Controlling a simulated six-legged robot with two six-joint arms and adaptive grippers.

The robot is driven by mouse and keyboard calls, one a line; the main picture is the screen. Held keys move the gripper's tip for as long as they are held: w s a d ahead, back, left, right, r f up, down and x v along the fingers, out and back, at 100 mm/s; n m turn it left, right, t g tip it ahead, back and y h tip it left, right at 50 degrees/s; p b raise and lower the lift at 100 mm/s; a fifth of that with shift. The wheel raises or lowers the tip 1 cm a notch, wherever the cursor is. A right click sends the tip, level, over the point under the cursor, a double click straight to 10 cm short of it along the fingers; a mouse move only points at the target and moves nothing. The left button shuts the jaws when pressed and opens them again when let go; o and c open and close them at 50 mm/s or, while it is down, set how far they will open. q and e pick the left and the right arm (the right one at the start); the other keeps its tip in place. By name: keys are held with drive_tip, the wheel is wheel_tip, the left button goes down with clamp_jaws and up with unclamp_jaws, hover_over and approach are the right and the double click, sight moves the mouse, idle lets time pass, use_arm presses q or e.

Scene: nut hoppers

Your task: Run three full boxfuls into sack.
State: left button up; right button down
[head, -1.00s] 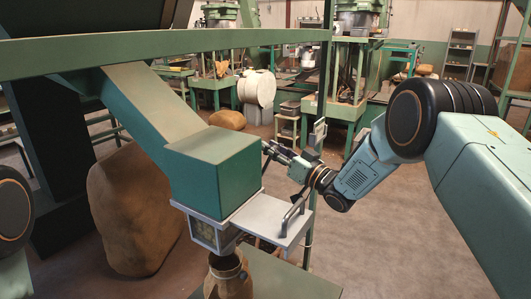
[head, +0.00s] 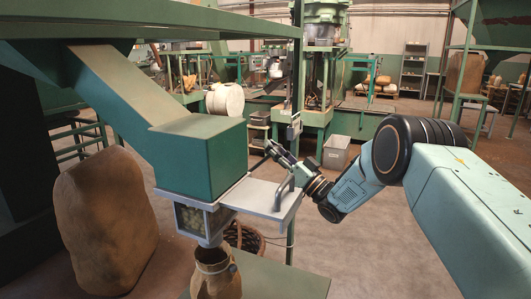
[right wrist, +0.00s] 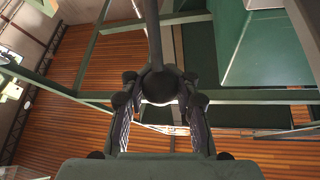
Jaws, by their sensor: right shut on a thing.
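The green hopper chute (head: 125,85) slopes down to a green housing (head: 200,155). Beneath it is a metal-framed box with a clear window (head: 190,218), with pale nuts showing behind the window. A grey plate (head: 250,194) with a dark handle (head: 286,190) sticks out to the right of the box. An open brown sack (head: 217,280) stands upright below the box. My right gripper (head: 278,155) is beside the housing, above the plate. In the right wrist view its fingers are around a dark round knob on a rod (right wrist: 158,82). My left gripper is out of view.
A large brown filled sack (head: 105,220) stands on the floor at the left. A green post (head: 296,90) rises just behind my right gripper. A wicker basket (head: 245,238) is behind the sack under the box. The floor at the right is open.

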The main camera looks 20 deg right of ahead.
drive_tip(key=s+d+f+b, duration=0.2)
drive_tip(key=f+b, duration=0.1)
drive_tip(key=f, duration=0.4)
drive_tip(key=s+d+f+b, duration=0.1)
drive_tip(key=s+f+b, duration=0.1)
drive_tip(key=f, duration=0.5)
drive_tip(key=shift+d+b, duration=0.35)
drive_tip(key=shift+b, duration=0.5)
drive_tip(key=shift+s+f, duration=0.15)
drive_tip(key=shift+f, duration=0.05)
drive_tip(key=c, duration=1.5)
unclamp_jaws()
drive_tip(key=shift+c, duration=0.2)
drive_tip(key=o, duration=0.4)
drive_tip(key=shift+d+r, duration=0.15)
drive_tip(key=shift+o, duration=0.7)
drive_tip(key=shift+r, duration=0.15)
